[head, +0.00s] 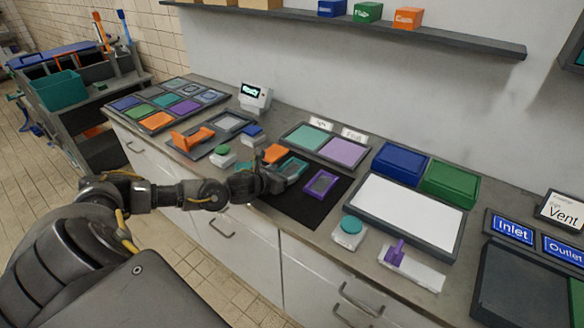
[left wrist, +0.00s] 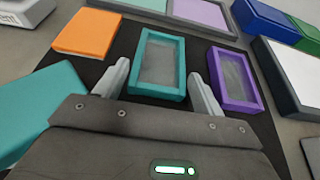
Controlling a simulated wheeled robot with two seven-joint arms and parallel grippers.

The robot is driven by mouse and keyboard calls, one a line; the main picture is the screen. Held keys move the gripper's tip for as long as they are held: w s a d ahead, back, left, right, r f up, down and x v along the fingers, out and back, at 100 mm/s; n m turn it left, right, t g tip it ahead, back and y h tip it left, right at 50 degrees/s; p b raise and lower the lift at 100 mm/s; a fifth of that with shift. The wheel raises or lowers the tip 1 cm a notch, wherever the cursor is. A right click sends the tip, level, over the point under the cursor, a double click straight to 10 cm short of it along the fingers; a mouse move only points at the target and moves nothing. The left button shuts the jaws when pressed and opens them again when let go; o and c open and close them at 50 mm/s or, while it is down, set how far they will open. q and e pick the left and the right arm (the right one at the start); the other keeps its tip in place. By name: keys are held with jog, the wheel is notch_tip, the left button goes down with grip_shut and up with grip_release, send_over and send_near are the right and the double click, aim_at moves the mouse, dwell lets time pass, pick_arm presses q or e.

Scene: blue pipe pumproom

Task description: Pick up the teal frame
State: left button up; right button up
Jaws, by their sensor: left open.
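The teal frame (left wrist: 157,93) lies flat on a black mat (head: 296,212), a rectangular rim around a grey middle. It also shows in the head view (head: 291,169), partly hidden by my gripper. My left gripper (left wrist: 159,70) is open and empty. In the left wrist view its two fingers stand on either side of the frame's near part, left and right. I cannot tell whether they touch it. In the head view my left gripper (head: 277,181) is low over the mat, at the frame's near left side. My right gripper is not in view.
A purple frame (head: 309,183) lies close to the right, near the right finger. An orange block (left wrist: 88,33) lies to the left, and a larger teal piece (left wrist: 35,105) nearer left. A tray with teal and purple panels (head: 325,144) is behind. Bare mat lies in front.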

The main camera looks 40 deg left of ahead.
pick_arm(q)
jog(key=shift+x, duration=1.05)
jog(key=c, duration=0.7)
jog(key=shift+o, duration=0.2)
jog(key=shift+r, duration=0.45)
jog(key=s+a+r, duration=0.1)
jog(key=r, duration=0.1)
jog(key=s+r+b, duration=0.1)
jog(key=r, duration=0.1)
jog(key=a+r+b, duration=0.1)
jog(key=r, duration=0.1)
jog(key=shift+s+a+r, duration=0.2)
jog(key=shift+s+a, duration=0.15)
jog(key=shift+s, duration=0.05)
jog(key=s+a+r+b, duration=0.3)
jog(key=s+a+r, duration=0.3)
jog(key=s, duration=0.1)
jog(key=shift+s+a+b, duration=0.3)
jog(key=shift+s+b, duration=0.05)
